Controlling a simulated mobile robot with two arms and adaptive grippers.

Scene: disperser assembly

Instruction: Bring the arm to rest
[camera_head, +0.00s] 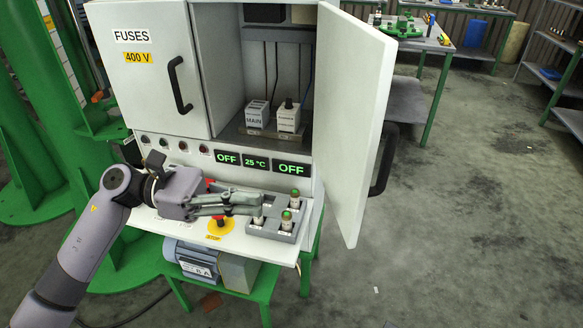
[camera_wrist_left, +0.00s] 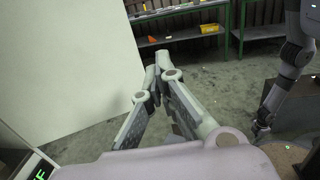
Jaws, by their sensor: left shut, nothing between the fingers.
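My left arm comes in from the left in the head view, with its left gripper (camera_head: 258,203) in front of the control panel. In the left wrist view the fingertips (camera_wrist_left: 158,65) meet in front of a white panel and bare floor. A grey arm with a dark lower end (camera_wrist_left: 262,124), likely my right one, hangs at the right there; its fingers are too small to read.
The white cabinet (camera_head: 135,95) has its right door (camera_head: 353,120) swung open beside the gripper. Inside stand two white fuse blocks (camera_head: 257,114). A red stop button on a yellow base (camera_head: 218,235) lies below the gripper.

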